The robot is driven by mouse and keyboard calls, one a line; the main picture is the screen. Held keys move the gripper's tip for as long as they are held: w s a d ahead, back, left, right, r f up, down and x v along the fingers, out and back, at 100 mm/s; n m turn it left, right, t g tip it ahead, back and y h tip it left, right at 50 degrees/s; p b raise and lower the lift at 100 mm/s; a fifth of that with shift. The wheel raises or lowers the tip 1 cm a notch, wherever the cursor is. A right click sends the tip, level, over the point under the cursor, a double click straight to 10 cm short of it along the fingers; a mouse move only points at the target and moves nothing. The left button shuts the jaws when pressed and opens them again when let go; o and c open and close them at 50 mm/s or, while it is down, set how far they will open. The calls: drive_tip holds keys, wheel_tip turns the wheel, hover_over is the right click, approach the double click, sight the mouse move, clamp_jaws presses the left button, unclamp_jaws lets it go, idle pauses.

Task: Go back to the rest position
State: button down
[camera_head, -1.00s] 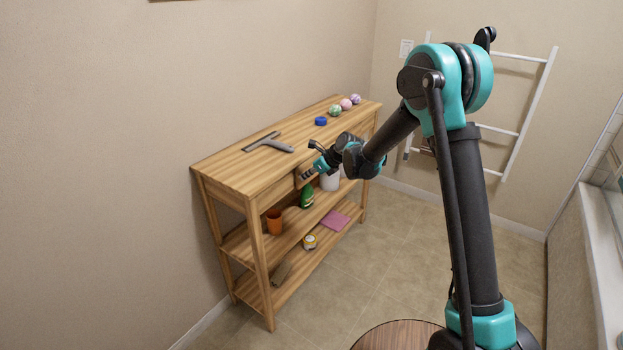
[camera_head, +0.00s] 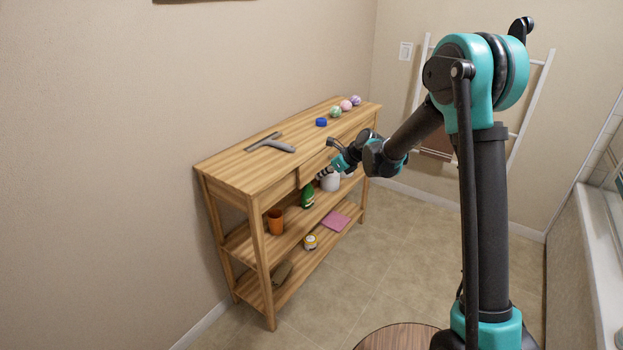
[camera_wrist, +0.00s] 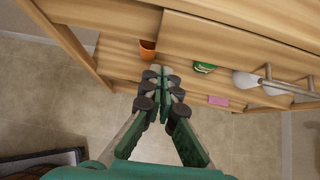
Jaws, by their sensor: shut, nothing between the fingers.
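My gripper (camera_head: 326,172) is in front of the wooden shelf unit (camera_head: 232,174), near its drawer front and beside the white container (camera_head: 330,182). In the wrist view my gripper (camera_wrist: 160,82) points toward the shelf unit with its fingers close together and nothing between them. My arm rises on the right of the head view and reaches left toward the shelf unit.
A grey squeegee (camera_head: 272,144), a blue round item (camera_head: 321,122) and several coloured balls (camera_head: 336,112) are on top. An orange cup (camera_head: 275,222) and a green bottle (camera_head: 307,196) stand on the middle shelf. A pink cloth (camera_head: 335,221) lies lower. Open floor (camera_head: 400,240) lies in front.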

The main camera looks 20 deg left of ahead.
drive_tip(key=s+d+r+n+h, duration=0.1)
drive_tip(key=s+d+n, duration=0.2)
drive_tip(key=s+d, duration=0.35)
drive_tip(key=s+d+r+n+t+h, duration=0.1)
drive_tip(key=s+d+r+n+h, duration=0.2)
drive_tip(key=d, duration=0.7)
drive_tip(key=s+d+n, duration=0.4)
drive_tip(key=s+d, duration=0.1)
drive_tip(key=d, duration=0.3)
drive_tip(key=s+d+f+n+h, duration=0.2)
drive_tip(key=s+d+f+n, duration=0.1)
drive_tip(key=s+d+n, duration=0.3)
drive_tip(key=s+d+f+n+h, duration=0.2)
drive_tip(key=s+d+n, duration=0.4)
drive_tip(key=s+d, duration=0.4)
drive_tip(key=shift+s+f, duration=0.75)
drive_tip(key=shift+s, duration=0.2)
